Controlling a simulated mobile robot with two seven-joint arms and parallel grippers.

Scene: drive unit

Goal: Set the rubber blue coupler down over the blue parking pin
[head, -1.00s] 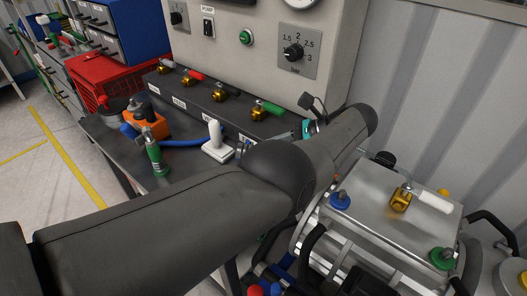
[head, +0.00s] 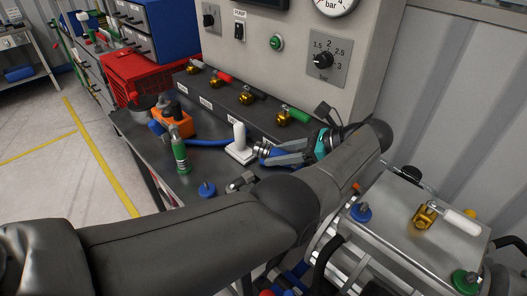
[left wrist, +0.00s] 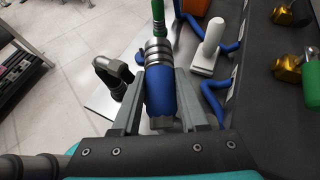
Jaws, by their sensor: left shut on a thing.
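My left gripper (head: 268,155) is shut on the blue coupler (head: 271,152), which has ribbed metal rings at its front end. It holds the coupler roughly lying on its side above the bench, near the white stand. In the left wrist view the coupler (left wrist: 160,92) sits between the two grey fingers, its metal end pointing away from the gripper. The blue parking pin (head: 207,189), a blue disc with a short grey stub, stands on the bench's front edge, left of the coupler and apart from it. My right gripper is not in view.
A green coupler (head: 180,152) stands upright on the bench. The white stand (head: 240,148) and a grey elbow fitting (head: 240,182) are close to my gripper. An orange object (head: 172,122) sits behind. The metal unit (head: 405,215) with blue and green ports is at right.

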